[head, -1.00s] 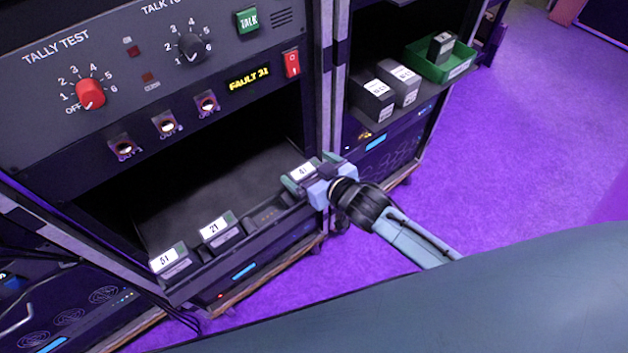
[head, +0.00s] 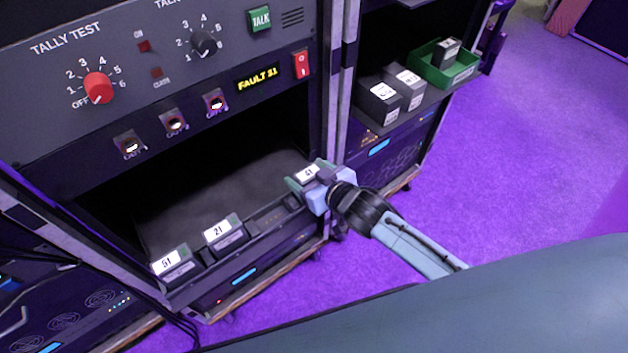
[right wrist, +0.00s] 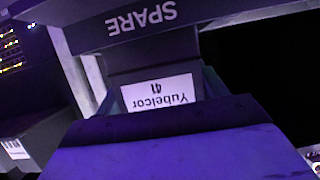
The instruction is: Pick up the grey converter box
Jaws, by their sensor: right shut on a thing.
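A dark grey box with a white label 41 (head: 308,173) is at the right end of the rack's open bay. It also shows in the right wrist view (right wrist: 152,68), its label reading Yubelcor 41. My right gripper (head: 313,186) is shut on this box, a finger on either side. I cannot tell whether the box still touches the ledge. Similar boxes labelled 21 (head: 226,239) and 51 (head: 178,267) sit on the ledge to the left. My left gripper is not in view.
A control panel (head: 60,125) with knobs is above the bay. Right of the rack post, a shelf holds two dark boxes (head: 378,103) and a green tray (head: 436,75) with another box. A bar marked SPARE (right wrist: 140,20) is close beyond the held box. Purple floor lies open at right.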

